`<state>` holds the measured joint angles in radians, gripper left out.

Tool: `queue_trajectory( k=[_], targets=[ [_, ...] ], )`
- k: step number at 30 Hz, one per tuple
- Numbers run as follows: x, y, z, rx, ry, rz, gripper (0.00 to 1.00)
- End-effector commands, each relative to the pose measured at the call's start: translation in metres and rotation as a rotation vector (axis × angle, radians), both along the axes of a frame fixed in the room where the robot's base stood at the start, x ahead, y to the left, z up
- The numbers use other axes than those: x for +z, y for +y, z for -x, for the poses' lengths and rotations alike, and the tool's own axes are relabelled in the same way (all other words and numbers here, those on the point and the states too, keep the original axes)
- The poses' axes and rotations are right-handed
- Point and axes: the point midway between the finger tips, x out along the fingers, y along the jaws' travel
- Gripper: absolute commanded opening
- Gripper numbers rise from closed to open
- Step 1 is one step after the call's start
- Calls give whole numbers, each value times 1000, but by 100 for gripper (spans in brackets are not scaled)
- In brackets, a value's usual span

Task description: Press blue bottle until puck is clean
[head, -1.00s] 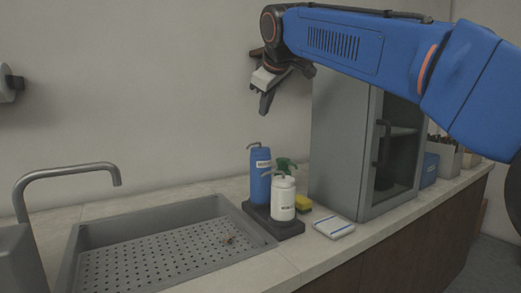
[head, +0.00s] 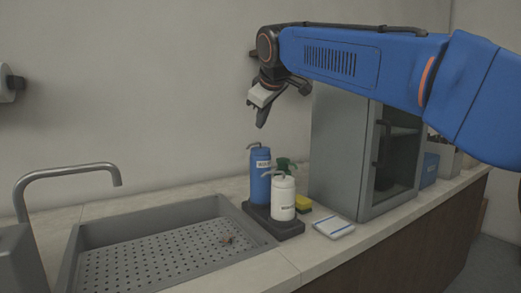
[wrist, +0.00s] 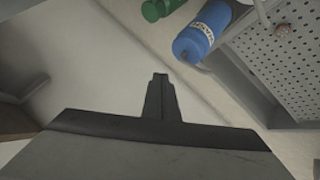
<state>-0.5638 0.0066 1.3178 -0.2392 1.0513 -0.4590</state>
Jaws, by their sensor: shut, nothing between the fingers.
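The blue bottle (head: 260,178) with a bent pump spout stands upright on a dark tray (head: 288,230) at the right of the sink. It also shows in the wrist view (wrist: 201,32), at the upper right. My gripper (head: 262,119) is shut and empty, above the blue bottle and apart from it, fingers pointing down. Its closed fingertips (wrist: 160,78) show in the middle of the wrist view. The puck (head: 227,240) appears to be the small brownish thing on the sink's perforated floor; it also shows in the wrist view (wrist: 282,30). Its surface is too small to judge.
A white bottle (head: 282,199) stands beside the blue one, with a green spray bottle (head: 285,164) behind. A yellow sponge (head: 303,203) and folded cloth (head: 333,227) lie nearby. A grey cabinet (head: 338,155) stands right; the sink (head: 150,245) and faucet (head: 75,170) are left.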

Motion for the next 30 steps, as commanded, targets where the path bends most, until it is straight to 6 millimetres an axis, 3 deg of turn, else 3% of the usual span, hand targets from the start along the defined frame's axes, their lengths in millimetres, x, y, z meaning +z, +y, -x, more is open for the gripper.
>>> queue_trajectory(
  k=[6, 13, 30],
  targets=[
    [-25, 0, 0, 0, 0, 1, 0],
    [-41, 0, 0, 0, 0, 0, 0],
    [-46, 0, 0, 0, 0, 0, 0]
  ],
)
